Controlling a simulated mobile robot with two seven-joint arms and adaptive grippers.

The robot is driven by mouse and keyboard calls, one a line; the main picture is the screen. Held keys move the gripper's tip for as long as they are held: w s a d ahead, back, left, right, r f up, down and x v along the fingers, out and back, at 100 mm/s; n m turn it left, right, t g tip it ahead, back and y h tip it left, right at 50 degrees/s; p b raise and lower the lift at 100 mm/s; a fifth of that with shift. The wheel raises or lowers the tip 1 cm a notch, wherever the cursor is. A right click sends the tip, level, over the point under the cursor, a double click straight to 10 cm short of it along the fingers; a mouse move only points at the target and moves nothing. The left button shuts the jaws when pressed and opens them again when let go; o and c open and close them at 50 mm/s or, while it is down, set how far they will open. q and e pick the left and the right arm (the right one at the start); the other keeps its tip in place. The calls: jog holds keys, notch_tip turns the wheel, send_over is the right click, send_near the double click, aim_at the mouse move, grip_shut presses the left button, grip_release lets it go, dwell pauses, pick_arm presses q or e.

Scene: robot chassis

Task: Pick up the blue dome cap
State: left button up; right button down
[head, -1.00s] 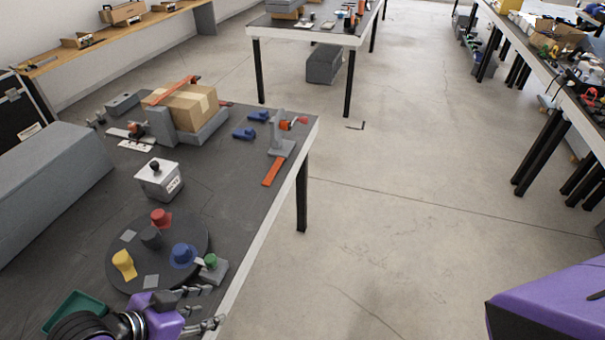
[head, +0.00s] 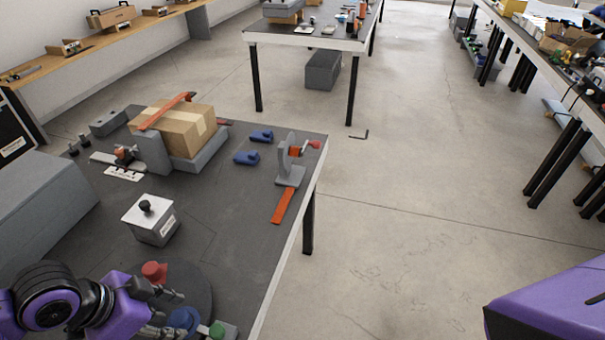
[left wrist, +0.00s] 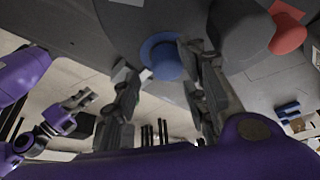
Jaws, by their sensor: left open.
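The blue dome cap (head: 184,318) sits on the dark round turntable (head: 196,285) at the bottom of the head view. It has a dome with a wider brim. My left gripper (head: 168,308) is open and empty, just left of the cap, and its fingers point right. In the left wrist view the cap (left wrist: 162,58) shows between the two spread fingertips (left wrist: 160,70), with no clear contact. My right gripper (left wrist: 78,110) shows small at the left of that view; its jaw state is unclear.
A red cap (head: 154,272) stands close to the left fingers. A green-topped piece (head: 217,330) is right of the blue cap near the table edge. A white box with a black knob (head: 150,219) stands beyond. The table is clear right of this box.

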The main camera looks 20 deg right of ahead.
pick_arm(q)
jog(key=shift+x, duration=1)
jog(key=shift+r, duration=0.1)
jog(key=shift+w, duration=0.1)
jog(key=c, duration=0.8)
jog(key=shift+c, duration=0.2)
